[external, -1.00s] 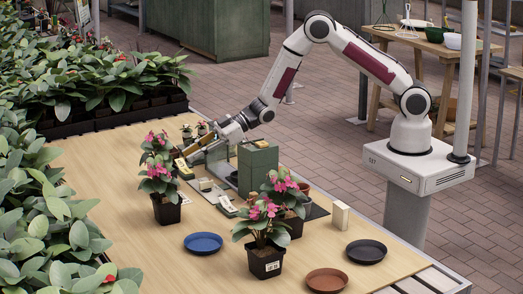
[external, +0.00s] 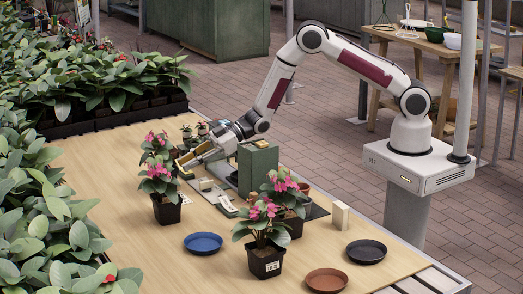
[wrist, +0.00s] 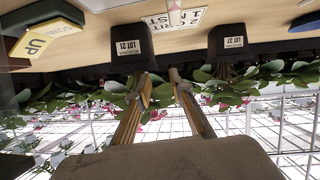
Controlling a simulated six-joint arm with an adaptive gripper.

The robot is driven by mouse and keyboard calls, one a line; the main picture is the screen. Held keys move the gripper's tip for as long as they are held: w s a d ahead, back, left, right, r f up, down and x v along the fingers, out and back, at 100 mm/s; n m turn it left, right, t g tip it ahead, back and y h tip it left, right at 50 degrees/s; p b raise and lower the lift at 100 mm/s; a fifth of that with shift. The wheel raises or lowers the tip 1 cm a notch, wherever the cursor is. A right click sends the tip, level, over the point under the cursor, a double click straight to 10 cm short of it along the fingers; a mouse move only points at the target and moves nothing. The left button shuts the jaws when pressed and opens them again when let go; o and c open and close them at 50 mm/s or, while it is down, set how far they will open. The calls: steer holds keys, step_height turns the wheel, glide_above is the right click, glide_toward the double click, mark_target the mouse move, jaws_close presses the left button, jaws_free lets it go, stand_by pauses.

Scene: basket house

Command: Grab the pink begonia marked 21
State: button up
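Two pink-flowered begonias in black pots stand at the left of the table, one behind the other: the rear one (external: 155,143) and the front one (external: 160,183). My gripper (external: 184,164) is low, just to their right. In the wrist view two dark pots show above my fingers (wrist: 160,82), upside down. The right pot (wrist: 231,40) has a label that seems to read LOT 21. The left pot (wrist: 132,44) has a similar label that I cannot read surely. My fingers are apart with no pot between them; leaves show behind them.
More begonias (external: 264,236) stand at the front centre. A green box (external: 258,165) is right of my gripper. A blue saucer (external: 203,243), terracotta saucer (external: 326,281) and black saucer (external: 366,251) lie on the table. A yellow-topped block (wrist: 45,38) shows in the wrist view.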

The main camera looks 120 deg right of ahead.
mark_target(177, 170)
steer(key=shift+w+f, duration=0.2)
steer(key=shift+w, duration=0.25)
steer(key=shift+w, duration=0.1)
steer(key=shift+w+d+f, duration=0.2)
steer(key=shift+w+d, duration=0.1)
steer(key=shift+w, duration=0.35)
steer(key=shift+w+d+f, duration=0.2)
steer(key=shift+w+d, duration=0.05)
steer(key=shift+w, duration=0.4)
steer(key=shift+x, duration=1.1)
jaws_close()
